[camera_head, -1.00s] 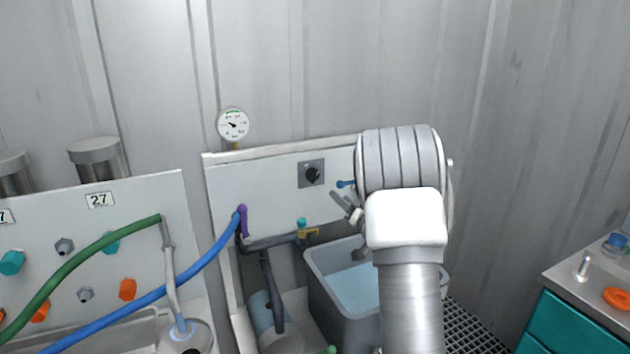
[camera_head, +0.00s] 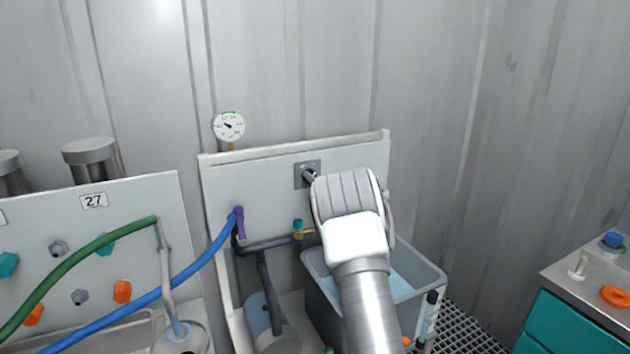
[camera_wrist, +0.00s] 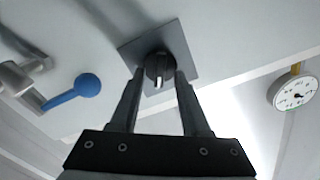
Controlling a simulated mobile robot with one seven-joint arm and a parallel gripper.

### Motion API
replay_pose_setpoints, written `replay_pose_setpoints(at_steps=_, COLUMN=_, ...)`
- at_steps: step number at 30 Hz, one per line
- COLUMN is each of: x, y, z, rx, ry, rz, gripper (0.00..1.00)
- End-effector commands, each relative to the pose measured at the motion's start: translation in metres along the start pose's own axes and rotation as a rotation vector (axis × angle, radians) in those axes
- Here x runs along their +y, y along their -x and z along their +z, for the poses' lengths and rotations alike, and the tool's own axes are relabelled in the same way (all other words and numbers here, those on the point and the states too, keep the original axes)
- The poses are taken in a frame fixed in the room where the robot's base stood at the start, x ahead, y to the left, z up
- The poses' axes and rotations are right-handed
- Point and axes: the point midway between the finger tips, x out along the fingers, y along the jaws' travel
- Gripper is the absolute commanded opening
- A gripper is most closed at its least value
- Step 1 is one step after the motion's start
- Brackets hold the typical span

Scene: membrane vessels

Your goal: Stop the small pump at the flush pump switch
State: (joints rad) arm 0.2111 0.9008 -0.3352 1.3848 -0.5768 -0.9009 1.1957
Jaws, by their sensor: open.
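The flush pump switch is a dark rotary knob (camera_wrist: 159,68) on a square grey plate (camera_head: 300,177), fixed to the upright white panel (camera_head: 270,183). In the wrist view my gripper (camera_wrist: 160,78) is open, with one finger on each side of the knob and the tips close to the plate. I cannot tell whether the fingers touch the knob. In the head view my wrist covers part of the plate and most of the fingers.
A blue-handled valve (camera_wrist: 86,85) sits on the panel near the switch. A round gauge (camera_head: 229,126) stands above the panel's left end. A grey water tub (camera_head: 425,270) is below my arm. Blue and green hoses (camera_head: 190,270) cross at left.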

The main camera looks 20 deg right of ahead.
Motion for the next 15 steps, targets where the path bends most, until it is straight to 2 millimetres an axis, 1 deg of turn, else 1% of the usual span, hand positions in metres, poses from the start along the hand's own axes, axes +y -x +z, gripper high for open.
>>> replay_pose_setpoints(at_steps=3, x=0.0002, y=-0.0031, z=0.0007, rx=-0.001, ry=0.0, rz=0.0, gripper=0.46)
replay_pose_setpoints(at_steps=10, x=0.0001, y=-0.0034, z=0.0004, rx=0.0, ry=0.0, rz=0.0, gripper=0.46)
replay_pose_setpoints(at_steps=11, x=0.0001, y=-0.0033, z=0.0004, rx=0.0, ry=0.0, rz=0.0, gripper=0.44)
replay_pose_setpoints(at_steps=15, x=0.0001, y=-0.0032, z=0.0003, rx=0.0, ry=0.0, rz=0.0, gripper=0.19)
